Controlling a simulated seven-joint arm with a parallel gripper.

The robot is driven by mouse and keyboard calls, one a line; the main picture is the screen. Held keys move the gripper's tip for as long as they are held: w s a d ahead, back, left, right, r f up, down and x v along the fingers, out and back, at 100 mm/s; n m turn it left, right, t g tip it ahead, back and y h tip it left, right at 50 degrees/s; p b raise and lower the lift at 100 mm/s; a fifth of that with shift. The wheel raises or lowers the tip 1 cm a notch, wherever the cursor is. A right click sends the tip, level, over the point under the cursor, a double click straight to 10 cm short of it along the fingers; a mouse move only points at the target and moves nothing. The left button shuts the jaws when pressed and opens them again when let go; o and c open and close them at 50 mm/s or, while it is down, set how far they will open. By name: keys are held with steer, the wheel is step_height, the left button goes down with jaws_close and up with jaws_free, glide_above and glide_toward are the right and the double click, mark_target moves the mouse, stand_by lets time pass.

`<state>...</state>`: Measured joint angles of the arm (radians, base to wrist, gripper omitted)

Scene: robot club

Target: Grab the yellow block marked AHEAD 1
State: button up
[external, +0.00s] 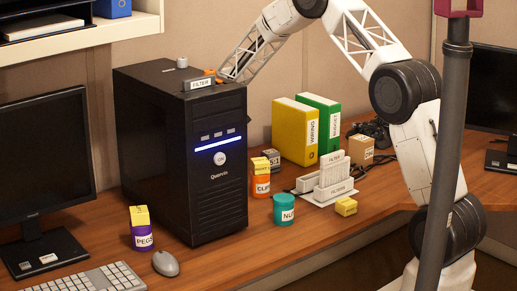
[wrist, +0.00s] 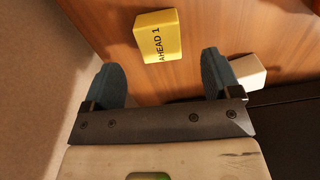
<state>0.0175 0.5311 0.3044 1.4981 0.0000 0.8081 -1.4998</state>
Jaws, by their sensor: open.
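The yellow block marked AHEAD 1 (wrist: 157,36) lies on the wooden desk in the wrist view, beyond my fingertips and roughly between their lines. My gripper (wrist: 161,70) is open, its two dark fingers spread wide with nothing between them. The fingers look apart from the block. In the external view my arm reaches down behind the black computer tower (external: 182,150), which hides my gripper. I cannot make out the AHEAD 1 block there; the tower probably hides it too.
Other yellow blocks sit on the purple PEGS jar (external: 139,215), on an orange jar (external: 262,186) and on the desk (external: 346,206). In the wrist view, a pale block (wrist: 248,72) is beside the right finger, a dark surface (wrist: 292,130) lower right and a wall (wrist: 35,70) left.

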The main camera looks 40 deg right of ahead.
steer(key=shift+f, duration=0.6)
steer(key=shift+w+f, duration=0.1)
steer(key=shift+f, duration=2.5)
steer(key=c, duration=1)
steer(key=shift+r, duration=0.2)
steer(key=shift+c, duration=0.2)
step_height(320, 180, up, 10)
steer(key=shift+f, duration=0.15)
